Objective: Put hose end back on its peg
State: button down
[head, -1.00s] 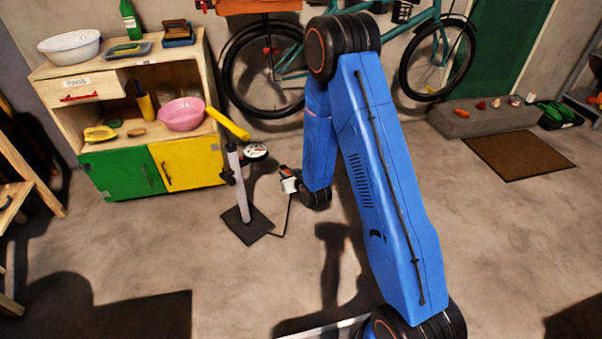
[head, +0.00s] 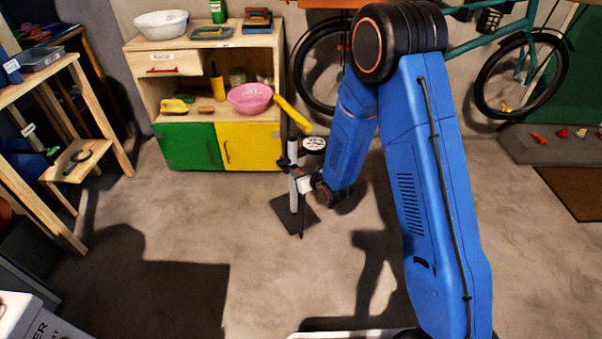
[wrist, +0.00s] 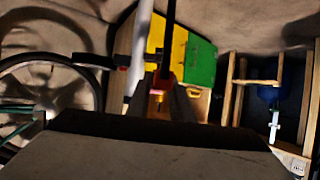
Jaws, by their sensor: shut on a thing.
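The floor pump's pale tube (head: 294,196) stands upright on a dark base plate (head: 290,217), with a yellow handle (head: 293,114) and a round gauge (head: 314,143). A small dark bracket (head: 284,163) sticks out left of the tube; I cannot tell for sure whether it is the peg. My gripper (head: 301,177) is close by the tube, overlapping it in the head view. In the wrist view my gripper (wrist: 163,95) is shut on the hose end (wrist: 165,76), which shows red and yellow. The black hose (wrist: 171,20) runs from it beside the tube (wrist: 140,50).
A wooden cabinet (head: 133,95) with green and yellow doors stands behind the pump, holding a pink bowl (head: 250,98). A bicycle (head: 528,75) is at the back wall. A wooden bench (head: 108,115) stands at left. The floor in front is open.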

send_over(281, 159)
jog(key=s+d, duration=0.2)
jog(key=s, duration=0.1)
jog(key=shift+w+a, duration=0.15)
jog(key=shift+a, duration=0.05)
dwell(0.8)
jog(key=shift+f, duration=1.8)
dwell(0.5)
jog(key=c, duration=1.5)
grip_release()
